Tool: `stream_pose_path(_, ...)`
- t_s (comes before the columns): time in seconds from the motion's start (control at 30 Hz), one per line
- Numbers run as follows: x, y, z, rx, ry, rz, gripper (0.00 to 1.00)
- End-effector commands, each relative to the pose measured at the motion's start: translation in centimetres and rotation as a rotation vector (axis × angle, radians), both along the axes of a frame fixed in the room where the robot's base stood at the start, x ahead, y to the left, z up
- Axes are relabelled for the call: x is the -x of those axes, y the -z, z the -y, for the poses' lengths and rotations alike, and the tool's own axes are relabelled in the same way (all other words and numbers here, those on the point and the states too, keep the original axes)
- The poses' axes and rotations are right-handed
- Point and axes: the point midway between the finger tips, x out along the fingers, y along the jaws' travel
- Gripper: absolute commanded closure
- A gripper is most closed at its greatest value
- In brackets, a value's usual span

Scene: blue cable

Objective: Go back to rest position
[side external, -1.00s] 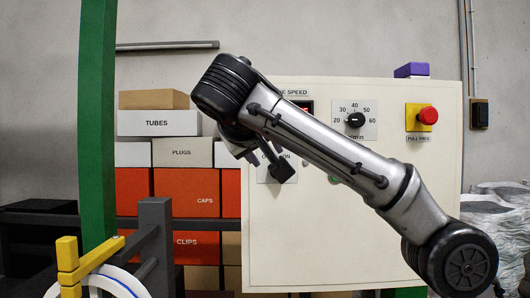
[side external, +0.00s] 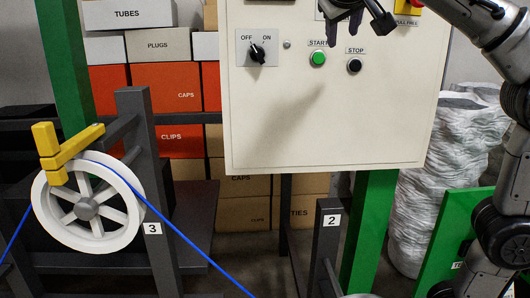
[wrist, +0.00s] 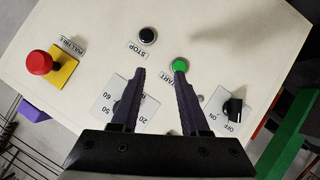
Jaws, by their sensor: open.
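My gripper (side external: 344,24) shows at the top of the side external view, in front of the white control panel (side external: 290,130). In the wrist view its two dark fingers (wrist: 160,70) are apart with nothing between them, over the panel face. The green START button (wrist: 180,66) appears just past one fingertip, and the black STOP button (wrist: 147,36) lies beyond the other. I cannot tell whether a fingertip touches the panel. One finger partly covers the speed dial plate (wrist: 105,103). The black OFF/ON knob (side external: 257,53) is left of START.
A blue cable (side external: 195,250) runs over a white spoked wheel (side external: 47,228) beside a yellow bracket (side external: 60,150). Boxes (side external: 180,88) are stacked behind. Wrapped white bundles (side external: 440,150) stand at right. A red button (wrist: 39,62) sits on a yellow base.

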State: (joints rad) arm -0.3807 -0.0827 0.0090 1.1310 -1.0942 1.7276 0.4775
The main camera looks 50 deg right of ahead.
Motion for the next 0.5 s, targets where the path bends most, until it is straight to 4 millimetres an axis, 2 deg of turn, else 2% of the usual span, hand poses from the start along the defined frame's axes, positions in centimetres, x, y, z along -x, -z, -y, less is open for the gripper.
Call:
stream_pose_path(0.03,1.6,1.4,1.2,-0.022,-0.018,-0.033,0.55)
stream_pose_path(0.2,5.3,7.5,2.5,-0.117,-0.122,-0.143,0.55)
stream_pose_path(0.37,8.8,14.6,1.9,-0.233,-0.23,-0.225,0.55)
stream_pose_path(0.5,11.7,21.4,0.0,-0.355,-0.325,-0.271,0.55)
